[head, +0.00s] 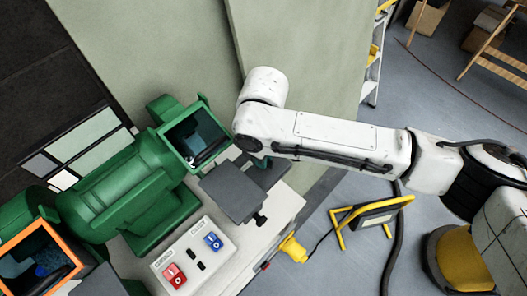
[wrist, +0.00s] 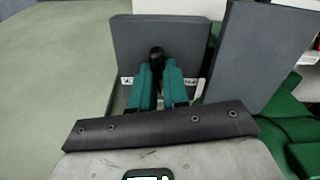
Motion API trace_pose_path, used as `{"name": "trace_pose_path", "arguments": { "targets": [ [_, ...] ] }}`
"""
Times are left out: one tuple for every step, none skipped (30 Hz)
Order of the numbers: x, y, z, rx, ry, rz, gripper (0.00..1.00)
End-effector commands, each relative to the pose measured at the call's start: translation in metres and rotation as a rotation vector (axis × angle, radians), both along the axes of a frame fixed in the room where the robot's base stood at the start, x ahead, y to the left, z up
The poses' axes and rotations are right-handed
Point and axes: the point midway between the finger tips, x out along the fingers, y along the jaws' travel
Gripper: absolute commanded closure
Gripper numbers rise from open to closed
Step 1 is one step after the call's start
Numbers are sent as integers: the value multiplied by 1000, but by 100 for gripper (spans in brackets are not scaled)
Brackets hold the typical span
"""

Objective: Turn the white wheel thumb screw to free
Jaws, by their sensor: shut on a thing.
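In the wrist view, the two teal fingers of my gripper (wrist: 158,88) are closed on a dark thumb screw (wrist: 156,54), whose rounded black end shows between and above them. A grey plate (wrist: 125,42) stands right behind it, with a pale marked strip (wrist: 126,81) at its lower edge. No white wheel is clearly visible.
A second grey plate (wrist: 248,60) stands close on the right in the wrist view. The grinder's shielded housing (head: 195,138) is just left of my arm. An orange-edged housing (head: 38,262) is far left. A switch panel (head: 192,252) and yellow plug (head: 292,248) are in front.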

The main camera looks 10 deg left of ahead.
Motion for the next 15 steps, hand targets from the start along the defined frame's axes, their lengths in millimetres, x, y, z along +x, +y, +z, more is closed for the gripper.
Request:
{"name": "trace_pose_path", "arguments": {
  "targets": [
    [-1, -1, 0, -1, 5, 40, 100],
    [-1, -1, 0, -2, 5, 68, 100],
    [-1, -1, -1, -2, 5, 107, 100],
    [-1, -1, -1, -1, 4, 135, 100],
    [-1, -1, -1, -1, 5, 162, 100],
    [-1, -1, -1, -2, 5, 198, 100],
    [-1, -1, -1, -2, 4, 224, 100],
    [-1, -1, -1, -2, 4, 251, 100],
    [-1, -1, -1, -1, 5, 284, 100],
    [-1, -1, -1, -1, 5, 308, 100],
    [-1, -1, -1, -2, 5, 331, 100],
    [-1, -1, -1, -2, 4, 361, 100],
    [-1, -1, -1, -2, 4, 383, 100],
    [-1, -1, -1, -2, 4, 403, 100],
    [-1, -1, -1, -2, 5, 429, 100]
  ]
}}
